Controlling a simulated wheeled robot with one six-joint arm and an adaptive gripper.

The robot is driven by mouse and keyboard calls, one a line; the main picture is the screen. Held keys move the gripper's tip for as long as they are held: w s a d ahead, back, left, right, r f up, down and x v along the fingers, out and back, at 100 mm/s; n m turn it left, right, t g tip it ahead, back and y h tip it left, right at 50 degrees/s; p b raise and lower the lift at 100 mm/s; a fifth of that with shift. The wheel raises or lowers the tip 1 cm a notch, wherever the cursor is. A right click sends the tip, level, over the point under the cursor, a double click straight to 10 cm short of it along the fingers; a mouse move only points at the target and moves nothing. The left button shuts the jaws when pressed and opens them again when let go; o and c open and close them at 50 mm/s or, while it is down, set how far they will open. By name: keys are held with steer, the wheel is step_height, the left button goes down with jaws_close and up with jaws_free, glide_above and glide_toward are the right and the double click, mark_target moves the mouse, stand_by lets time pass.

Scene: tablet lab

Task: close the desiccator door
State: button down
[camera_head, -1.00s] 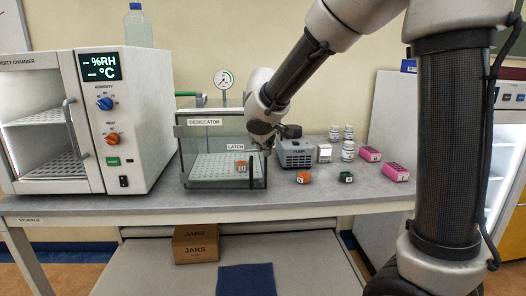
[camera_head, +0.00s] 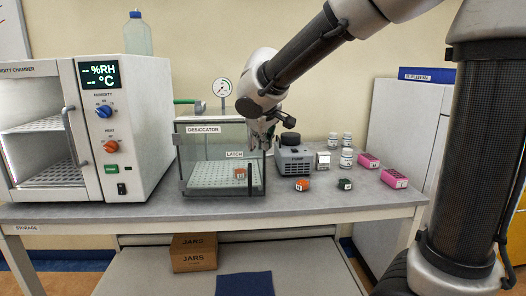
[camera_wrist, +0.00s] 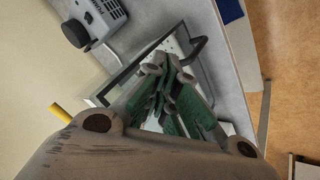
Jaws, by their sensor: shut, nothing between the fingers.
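The desiccator (camera_head: 205,130) is a clear box on the bench, with a DESICCATOR label at its top left and a LATCH label near its right side. Its glass front looks in line with the box, but I cannot tell whether the door is fully shut. My gripper (camera_head: 264,138) is at the box's upper right corner, partly hidden by my wrist. In the wrist view my gripper (camera_wrist: 167,64) is shut and empty, its green and black fingers over the desiccator's edge (camera_wrist: 140,66). A dark curved handle (camera_wrist: 200,48) is close beside the fingertips; contact is unclear.
An orange block (camera_head: 240,174) is inside the desiccator. The humidity chamber (camera_head: 150,130) stands to the left. The grey pump (camera_head: 295,160) is close on the right, with small bottles, coloured blocks and pink racks (camera_head: 394,178) beyond. The bench front (camera_head: 220,207) is clear.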

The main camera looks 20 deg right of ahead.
steer(key=s+d+r+m+y, duration=0.15)
steer(key=s+d+r, duration=0.25)
steer(key=d, duration=0.4)
steer(key=a+n+y, duration=0.4)
steer(key=a+n, duration=0.1)
steer(key=n, duration=0.4)
steer(key=shift+n+h, duration=0.25)
steer(key=shift+w+d+r+x, duration=0.15)
steer(key=shift+w+d+x, duration=0.15)
steer(key=shift+x, duration=1.8)
steer(key=shift+w+d+r+x, duration=0.2)
steer(key=shift+w+x, duration=0.2)
steer(key=shift+x, duration=1.65)
steer(key=shift+w+d+r+x, duration=0.15)
steer(key=shift+w+d+x, duration=0.15)
steer(key=shift+x, duration=1.8)
